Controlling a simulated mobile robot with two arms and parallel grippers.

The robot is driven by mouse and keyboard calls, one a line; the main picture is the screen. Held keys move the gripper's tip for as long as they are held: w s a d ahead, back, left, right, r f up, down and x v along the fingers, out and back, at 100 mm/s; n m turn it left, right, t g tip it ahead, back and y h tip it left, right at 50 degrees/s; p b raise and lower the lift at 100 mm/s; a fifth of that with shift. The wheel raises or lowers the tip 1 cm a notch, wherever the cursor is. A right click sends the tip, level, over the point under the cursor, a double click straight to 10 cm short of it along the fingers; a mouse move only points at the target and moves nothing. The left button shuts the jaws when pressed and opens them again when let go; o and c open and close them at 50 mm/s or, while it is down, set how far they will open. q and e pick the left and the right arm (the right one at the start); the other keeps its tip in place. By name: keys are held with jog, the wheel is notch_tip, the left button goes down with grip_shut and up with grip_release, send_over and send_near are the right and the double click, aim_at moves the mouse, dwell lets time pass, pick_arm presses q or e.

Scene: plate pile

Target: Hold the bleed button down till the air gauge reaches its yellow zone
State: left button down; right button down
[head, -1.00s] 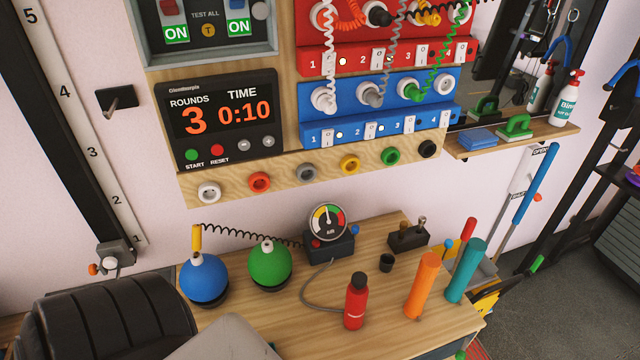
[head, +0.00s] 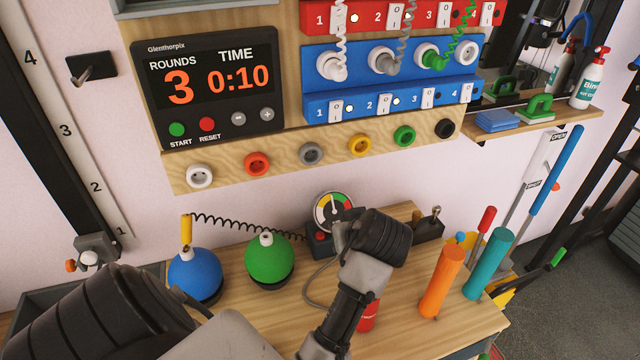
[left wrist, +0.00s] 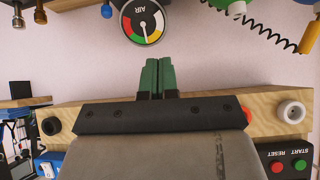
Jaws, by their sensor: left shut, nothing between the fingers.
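The round air gauge (head: 333,211) stands on a dark box on the wooden bench, its needle pointing roughly upward. The gauge also shows upside down in the left wrist view (left wrist: 143,20). A red button (head: 320,236) is on the box's left front; I cannot read its label, and my arm covers the box's right side. My left gripper (left wrist: 157,64), with green fingers, is shut and empty in the left wrist view. It appears apart from the gauge there. In the head view my arm hides the gripper's fingers. My right gripper is not in view.
Blue (head: 195,274) and green (head: 268,260) balls stand left of the gauge. A red bottle (head: 367,317) is partly behind my arm. Orange (head: 441,283) and teal (head: 487,264) cylinders stand at right. The socket board (head: 330,158) is behind the bench.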

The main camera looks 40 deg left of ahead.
pick_arm(q)
jog(key=b, duration=0.1)
send_over(321, 234)
jog(key=s+d, duration=0.1)
jog(key=d, duration=0.1)
jog(key=shift+n, duration=0.3)
notch_tip(321, 234, down, 13)
jog(key=shift+r, duration=0.15)
notch_tip(321, 234, down, 3)
jog(key=shift+f, duration=0.15)
jog(key=shift+f+b, duration=0.3)
jog(key=shift+f, duration=0.1)
jog(key=shift+f, duration=0.1)
